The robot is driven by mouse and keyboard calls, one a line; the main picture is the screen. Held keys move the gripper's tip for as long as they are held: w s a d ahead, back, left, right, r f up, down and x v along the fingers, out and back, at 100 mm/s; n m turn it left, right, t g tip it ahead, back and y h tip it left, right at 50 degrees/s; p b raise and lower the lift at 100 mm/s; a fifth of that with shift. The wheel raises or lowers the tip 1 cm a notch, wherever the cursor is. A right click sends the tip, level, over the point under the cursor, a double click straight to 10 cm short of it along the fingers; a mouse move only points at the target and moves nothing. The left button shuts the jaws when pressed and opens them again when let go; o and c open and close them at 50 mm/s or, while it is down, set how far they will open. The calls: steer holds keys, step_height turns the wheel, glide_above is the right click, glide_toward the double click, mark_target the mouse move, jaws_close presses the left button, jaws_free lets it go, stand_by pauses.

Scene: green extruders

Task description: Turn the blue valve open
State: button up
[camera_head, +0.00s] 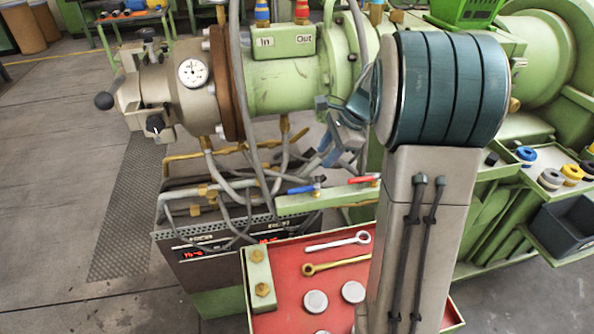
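The blue valve (302,188) is a small lever handle on the left part of a green manifold bar (325,198), below the extruder barrel. A red-handled valve (362,180) sits to its right on the same bar. My arm fills the right middle of the view. Blue-grey parts that look like my gripper (333,148) show to the left of my arm, above and a little right of the blue valve, apart from it in the picture. My arm and the hoses partly hide them, so I cannot make out the finger opening.
The green extruder barrel (285,80) with a gauge (193,72) lies above. Grey hoses (240,180) hang left of the valve. A red tray (290,285) holding wrenches (338,243) and round discs (316,301) is below. Open floor (60,200) lies at left.

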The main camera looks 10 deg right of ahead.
mark_target(300, 188)
steer(key=x, duration=1.3)
steer(key=shift+s+a+f+b, duration=0.1)
steer(key=shift+a+f+b, duration=0.2)
steer(key=shift+a, duration=0.1)
jaws_close()
